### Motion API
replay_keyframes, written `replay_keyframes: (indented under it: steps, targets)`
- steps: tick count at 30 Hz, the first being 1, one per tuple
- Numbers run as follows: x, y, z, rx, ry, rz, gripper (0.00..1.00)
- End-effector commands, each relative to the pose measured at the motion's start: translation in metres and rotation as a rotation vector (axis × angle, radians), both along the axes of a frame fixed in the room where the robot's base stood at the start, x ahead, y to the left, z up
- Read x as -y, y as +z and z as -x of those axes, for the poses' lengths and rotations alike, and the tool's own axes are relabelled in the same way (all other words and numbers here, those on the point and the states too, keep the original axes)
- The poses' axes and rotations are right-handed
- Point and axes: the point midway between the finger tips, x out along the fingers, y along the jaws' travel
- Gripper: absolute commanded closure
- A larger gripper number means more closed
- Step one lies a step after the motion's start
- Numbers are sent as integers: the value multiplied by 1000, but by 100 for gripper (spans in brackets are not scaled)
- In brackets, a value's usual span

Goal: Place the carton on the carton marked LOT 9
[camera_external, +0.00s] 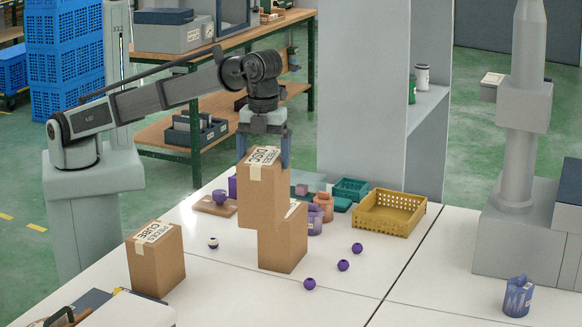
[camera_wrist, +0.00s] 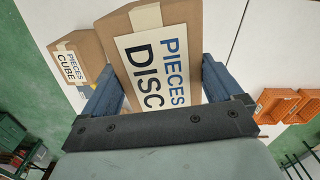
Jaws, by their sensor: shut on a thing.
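My gripper (camera_external: 263,143) is shut on a tan carton labelled PIECES DISC (camera_external: 260,200), held upright above the table. In the wrist view that carton (camera_wrist: 150,22) fills the space between my gripper's fingers (camera_wrist: 160,88). A second tan carton (camera_external: 284,246) stands on the white table, lower and slightly right of the held one, which hides part of it. Its lettering is not readable. A third carton, labelled PIECES CUBE (camera_external: 156,268), stands apart at the left; it also shows in the wrist view (camera_wrist: 80,58). I see no LOT 9 marking.
A yellow crate (camera_external: 389,212), a teal crate (camera_external: 351,190) and cups (camera_external: 323,206) stand behind. The front right table is mostly clear, with a purple container (camera_external: 518,297).

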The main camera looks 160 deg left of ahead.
Motion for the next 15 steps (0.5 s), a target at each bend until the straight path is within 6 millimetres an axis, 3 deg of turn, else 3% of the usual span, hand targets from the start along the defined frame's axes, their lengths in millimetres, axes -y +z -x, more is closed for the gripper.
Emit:
replay_keyframes:
  steps: [1,6,15]
  targets:
    - [-18,6,13,2,25,-1,90]
    - [-62,24,53,2,95,-1,90]
    - [-103,48,111,1,140,0,90]
